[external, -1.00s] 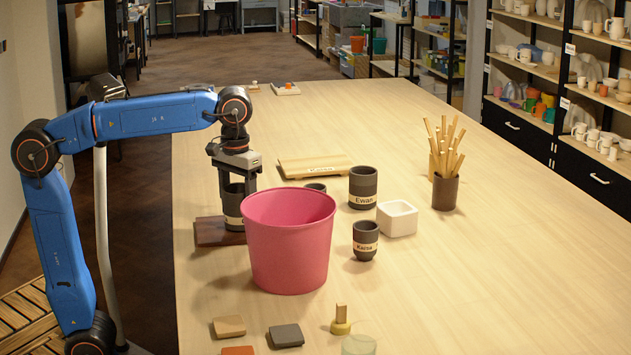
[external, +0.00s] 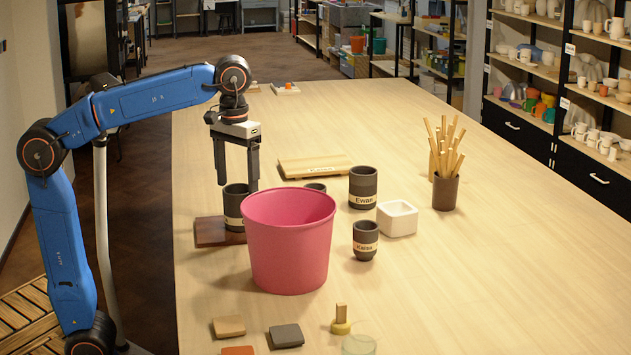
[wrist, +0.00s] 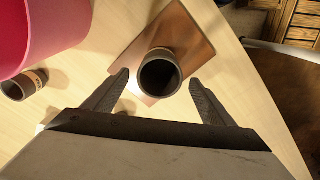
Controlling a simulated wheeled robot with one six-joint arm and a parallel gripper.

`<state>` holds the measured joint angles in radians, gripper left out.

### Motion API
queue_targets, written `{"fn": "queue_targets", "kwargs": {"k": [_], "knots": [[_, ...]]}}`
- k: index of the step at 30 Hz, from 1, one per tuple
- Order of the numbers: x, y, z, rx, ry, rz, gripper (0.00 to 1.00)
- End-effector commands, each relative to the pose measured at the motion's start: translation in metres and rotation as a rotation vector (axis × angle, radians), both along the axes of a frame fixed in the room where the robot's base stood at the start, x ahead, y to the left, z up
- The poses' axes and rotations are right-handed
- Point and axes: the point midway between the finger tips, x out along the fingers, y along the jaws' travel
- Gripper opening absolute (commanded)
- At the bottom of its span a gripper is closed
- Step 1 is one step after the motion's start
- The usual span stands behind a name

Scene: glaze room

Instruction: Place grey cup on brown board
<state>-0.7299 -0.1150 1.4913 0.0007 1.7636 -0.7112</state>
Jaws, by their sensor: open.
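A dark grey cup (external: 236,205) with a pale label band stands upright on the brown board (external: 210,233) at the table's left side. The wrist view shows the cup's open mouth (wrist: 159,76) over the brown board (wrist: 188,40). My gripper (external: 238,187) is open and empty, above the cup, with its fingertips near rim height. In the wrist view my gripper's fingers (wrist: 160,82) are spread to either side of the cup, clear of it. The pink bucket hides part of the cup and board in the external view.
The pink bucket (external: 289,245) stands close in front of the cup. Other dark cups, labelled Ewan (external: 363,187) and Kaisa (external: 365,240), stand to the right, by a white square bowl (external: 397,218). A light wooden board (external: 316,166) lies behind.

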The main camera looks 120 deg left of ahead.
Motion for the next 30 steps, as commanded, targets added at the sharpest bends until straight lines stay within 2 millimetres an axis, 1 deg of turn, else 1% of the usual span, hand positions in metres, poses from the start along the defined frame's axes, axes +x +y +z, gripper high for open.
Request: {"fn": "queue_targets", "kwargs": {"k": [1, 3, 6, 9, 12, 24, 26, 29, 30], "knots": [[0.001, 0.001, 0.010, 0.002, -0.001, 0.000, 0.78], [0.000, 0.000, 0.021, 0.001, -0.001, 0.000, 0.78], [0.001, 0.000, 0.033, 0.000, 0.000, 0.000, 0.78], [0.000, 0.000, 0.042, 0.000, 0.000, 0.000, 0.78], [0.000, 0.000, 0.046, -0.001, 0.001, 0.000, 0.78], [0.000, -0.003, 0.047, 0.002, -0.003, -0.008, 0.78], [-0.001, -0.008, 0.046, 0.008, -0.013, -0.026, 0.78], [-0.003, -0.025, 0.043, 0.029, -0.044, -0.085, 0.78], [-0.004, -0.035, 0.040, 0.040, -0.060, -0.120, 0.78]]}}
